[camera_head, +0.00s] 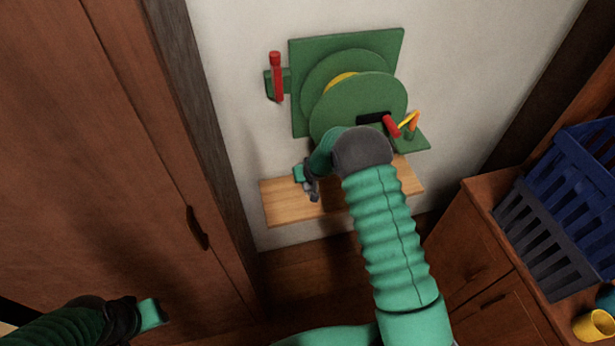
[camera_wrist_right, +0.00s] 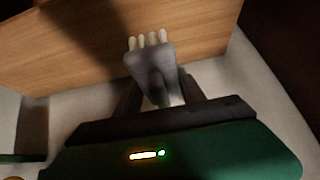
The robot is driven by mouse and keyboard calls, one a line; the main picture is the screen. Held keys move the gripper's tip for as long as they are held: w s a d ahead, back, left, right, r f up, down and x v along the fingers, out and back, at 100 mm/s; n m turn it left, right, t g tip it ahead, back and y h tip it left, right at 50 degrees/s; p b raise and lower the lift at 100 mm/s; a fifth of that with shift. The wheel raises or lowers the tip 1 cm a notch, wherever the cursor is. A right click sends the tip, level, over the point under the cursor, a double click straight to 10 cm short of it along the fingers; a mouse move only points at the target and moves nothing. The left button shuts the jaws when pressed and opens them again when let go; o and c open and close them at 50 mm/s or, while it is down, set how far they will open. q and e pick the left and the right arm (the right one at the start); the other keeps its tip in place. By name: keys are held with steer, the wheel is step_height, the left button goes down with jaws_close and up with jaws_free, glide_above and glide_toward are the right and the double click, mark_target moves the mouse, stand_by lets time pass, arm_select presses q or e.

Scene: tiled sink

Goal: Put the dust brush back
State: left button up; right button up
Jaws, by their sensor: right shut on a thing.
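The dust brush (camera_wrist_right: 150,62) shows in the right wrist view as a grey body with several pale bristle tufts at its far end. My right gripper (camera_wrist_right: 160,92) is shut on it, with a dark finger on each side. The wooden shelf (camera_wrist_right: 60,50) lies behind the bristles in that view; I cannot tell whether they touch it. In the head view my right gripper (camera_head: 311,182) is over the left part of the shelf (camera_head: 283,213), and the brush is hard to make out there. My left gripper (camera_head: 148,314) is low at the left, apart from everything; its jaws are unclear.
A green hose reel (camera_head: 340,110) with red handles is on the wall above the shelf. A brown wooden door (camera_head: 110,170) stands left. A cabinet (camera_head: 475,250) at right carries blue and grey crates (camera_head: 545,240) and a yellow cup (camera_head: 593,326).

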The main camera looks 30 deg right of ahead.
arm_select(q)
steer(key=shift+d, duration=0.45)
arm_select(e)
steer(key=shift+d+f, duration=0.2)
steer(key=shift+d, duration=0.2)
steer(key=shift+a+r, duration=0.1)
